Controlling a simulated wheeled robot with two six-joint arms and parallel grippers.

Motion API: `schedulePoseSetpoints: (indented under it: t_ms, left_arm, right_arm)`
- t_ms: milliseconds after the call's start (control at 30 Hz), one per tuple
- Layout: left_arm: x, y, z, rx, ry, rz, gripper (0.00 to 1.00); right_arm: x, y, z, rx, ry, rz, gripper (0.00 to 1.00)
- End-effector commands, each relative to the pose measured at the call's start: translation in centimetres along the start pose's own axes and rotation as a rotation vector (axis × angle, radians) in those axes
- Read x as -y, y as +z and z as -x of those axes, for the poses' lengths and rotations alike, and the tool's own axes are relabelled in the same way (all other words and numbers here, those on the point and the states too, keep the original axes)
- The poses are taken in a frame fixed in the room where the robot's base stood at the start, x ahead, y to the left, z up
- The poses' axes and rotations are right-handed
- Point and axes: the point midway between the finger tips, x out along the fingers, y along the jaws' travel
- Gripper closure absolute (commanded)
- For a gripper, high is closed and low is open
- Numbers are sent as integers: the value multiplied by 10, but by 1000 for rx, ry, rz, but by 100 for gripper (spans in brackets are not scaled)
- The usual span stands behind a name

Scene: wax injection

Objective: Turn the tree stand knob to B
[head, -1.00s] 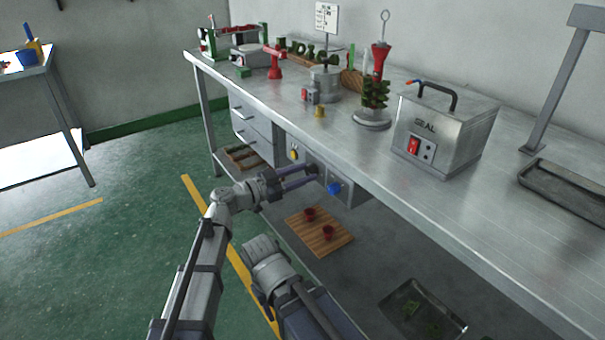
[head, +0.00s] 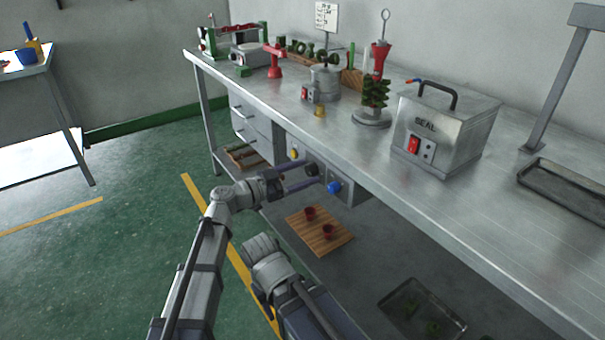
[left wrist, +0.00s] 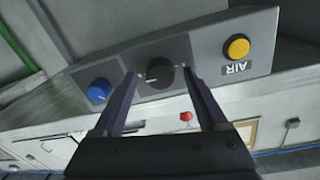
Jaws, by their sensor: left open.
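A black knob (head: 312,170) sits on the grey control panel under the bench's front edge, between a yellow button (head: 294,154) and a blue knob (head: 334,187). My left gripper (head: 316,173) is open in front of the panel. In the left wrist view its two fingers stand either side of the black knob (left wrist: 160,73), with visible gaps. I cannot read any letters around this knob. A stand with a green tree (head: 375,92) and a red top is on the bench. My right gripper is out of view.
The steel bench (head: 480,235) carries a metal box marked SEAL (head: 435,135) and a small pot (head: 325,82). A wooden board (head: 320,240) with two red cups lies on the lower shelf. The floor left of my arm is clear.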

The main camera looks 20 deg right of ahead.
Motion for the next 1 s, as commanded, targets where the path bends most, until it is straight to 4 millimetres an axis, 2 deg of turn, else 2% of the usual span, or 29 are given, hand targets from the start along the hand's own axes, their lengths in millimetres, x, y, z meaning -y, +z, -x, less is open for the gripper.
schedulePoseSetpoints:
  t_ms: [133,233,500,633,800,1000]
  left_arm:
    - [0,0,1,0,-1,1,25]
    - [0,0,10,0,-2,1,25]
    - [-1,0,54,0,-3,0,25]
    - [0,0,69,0,-2,0,25]
    - [0,0,78,0,-1,0,25]
    - [0,0,78,0,0,0,25]
  right_arm:
    - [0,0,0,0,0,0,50]
    - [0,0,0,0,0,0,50]
    - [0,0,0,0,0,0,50]
    - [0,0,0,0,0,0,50]
    - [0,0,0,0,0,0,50]
    - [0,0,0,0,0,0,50]
